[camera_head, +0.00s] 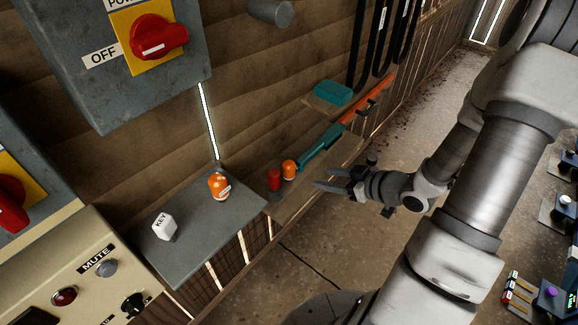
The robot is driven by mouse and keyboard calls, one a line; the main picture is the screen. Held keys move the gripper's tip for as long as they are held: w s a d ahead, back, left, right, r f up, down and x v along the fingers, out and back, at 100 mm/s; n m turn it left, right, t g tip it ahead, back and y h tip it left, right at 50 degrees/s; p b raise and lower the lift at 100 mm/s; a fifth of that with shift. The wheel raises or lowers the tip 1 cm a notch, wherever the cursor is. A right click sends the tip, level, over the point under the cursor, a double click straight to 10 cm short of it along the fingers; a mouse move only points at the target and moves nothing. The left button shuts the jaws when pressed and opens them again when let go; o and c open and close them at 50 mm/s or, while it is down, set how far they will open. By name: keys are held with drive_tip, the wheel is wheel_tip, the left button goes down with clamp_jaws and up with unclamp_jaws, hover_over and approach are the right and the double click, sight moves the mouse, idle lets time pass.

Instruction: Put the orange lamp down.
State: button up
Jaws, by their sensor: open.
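A rounded orange object with a white label (219,186), which looks like the lamp, stands on the grey shelf (190,245) near its right back edge. A smaller orange object (289,170) stands on the wooden ledge (300,198) to the right, beside a red cylinder (274,180); I cannot tell for sure which is the lamp. My gripper (322,178) is open and empty. Its fingers point left, just right of the smaller orange object and apart from it.
A teal and orange long tool (322,146) lies on the wooden ledge, with a teal box (332,93) behind. A grey switch box (110,65) hangs upper left; a MUTE panel (80,270) is lower left.

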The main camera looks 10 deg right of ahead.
sight(293, 174)
drive_tip(key=b+x, duration=0.1)
drive_tip(key=x, duration=0.2)
drive_tip(key=b+x, duration=0.1)
drive_tip(key=x, duration=0.3)
drive_tip(key=b+x, duration=0.1)
drive_tip(key=x, duration=0.3)
drive_tip(key=shift+a, duration=0.4)
drive_tip(key=shift+w+r+b+x, duration=0.15)
drive_tip(key=shift+b+x, duration=0.2)
drive_tip(key=shift+x, duration=0.65)
drive_tip(key=shift+r+b+x, duration=0.15)
drive_tip(key=shift+b+x, duration=0.25)
drive_tip(key=shift+x, duration=0.6)
drive_tip(key=shift+w+r+b+x, duration=0.15)
drive_tip(key=shift+b+x, duration=0.2)
drive_tip(key=shift+x, duration=0.7)
clamp_jaws()
